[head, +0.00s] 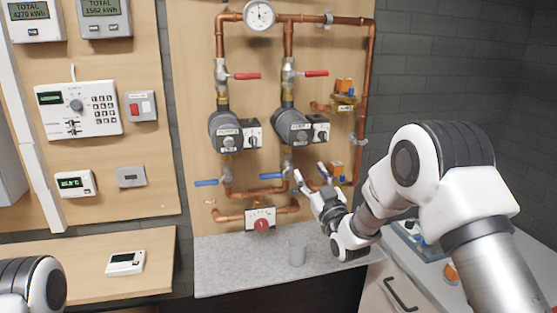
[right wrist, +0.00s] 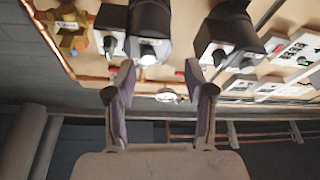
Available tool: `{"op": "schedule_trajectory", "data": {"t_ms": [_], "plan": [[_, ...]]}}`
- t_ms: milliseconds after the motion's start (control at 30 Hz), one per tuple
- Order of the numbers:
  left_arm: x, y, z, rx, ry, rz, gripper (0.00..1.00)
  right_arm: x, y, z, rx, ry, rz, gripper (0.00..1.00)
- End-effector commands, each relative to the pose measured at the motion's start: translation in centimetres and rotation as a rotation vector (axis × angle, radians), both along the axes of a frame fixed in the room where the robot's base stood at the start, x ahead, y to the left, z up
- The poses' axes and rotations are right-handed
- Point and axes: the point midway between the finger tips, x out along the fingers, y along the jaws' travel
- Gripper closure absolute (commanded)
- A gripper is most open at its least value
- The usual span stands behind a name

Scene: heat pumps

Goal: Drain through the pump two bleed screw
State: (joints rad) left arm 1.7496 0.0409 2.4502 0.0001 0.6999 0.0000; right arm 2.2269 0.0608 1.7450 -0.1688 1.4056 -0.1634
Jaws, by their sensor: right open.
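Two dark pumps sit side by side in the copper pipework in the head view. The right-hand one, which I take as pump two (head: 290,125), has a control box (head: 319,128) on its right. The left-hand pump (head: 224,128) is alike. The bleed screw is too small to make out surely in the head view. My right gripper (head: 310,174) is open and empty, below pump two near the lower valve. In the right wrist view the open fingers (right wrist: 160,80) point towards the pumps (right wrist: 150,22), apart from them. My left gripper is out of view.
A grey cup (head: 297,252) stands on the speckled worktop (head: 225,265). Red-handled valves (head: 312,73) sit above the pumps and blue-handled valves (head: 272,176) below. A gauge (head: 259,15) is at the top; a red-knobbed mixing valve (head: 261,222) is below. Control panels (head: 78,110) hang left.

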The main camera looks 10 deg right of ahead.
Motion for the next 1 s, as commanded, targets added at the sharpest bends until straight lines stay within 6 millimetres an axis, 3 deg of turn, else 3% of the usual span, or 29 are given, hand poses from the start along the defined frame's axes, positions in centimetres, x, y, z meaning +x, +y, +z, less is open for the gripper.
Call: {"op": "schedule_trajectory", "data": {"t_ms": [33,133,267,400,633,900,967,1000], "plan": [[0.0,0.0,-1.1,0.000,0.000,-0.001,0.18,0.0,-0.1,1.4,0.002,-0.037,-0.002,0.46],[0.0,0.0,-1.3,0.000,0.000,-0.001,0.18,-0.2,-0.1,3.5,0.003,-0.070,-0.002,0.46],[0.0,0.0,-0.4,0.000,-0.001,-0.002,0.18,0.8,0.0,4.7,0.002,-0.076,-0.001,0.46],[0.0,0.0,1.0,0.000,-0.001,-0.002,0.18,3.2,0.4,5.9,0.000,-0.075,0.000,0.46],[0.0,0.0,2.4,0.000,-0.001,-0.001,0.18,6.5,0.7,6.9,0.003,-0.073,-0.001,0.46],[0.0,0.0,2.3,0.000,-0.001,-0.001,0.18,7.0,0.8,6.8,0.003,-0.070,-0.002,0.46],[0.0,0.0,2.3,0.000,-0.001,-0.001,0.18,6.9,0.8,6.8,0.002,-0.070,-0.001,0.64],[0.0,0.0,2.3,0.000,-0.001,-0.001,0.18,6.9,0.8,6.8,0.002,-0.070,-0.001,0.78]]}}
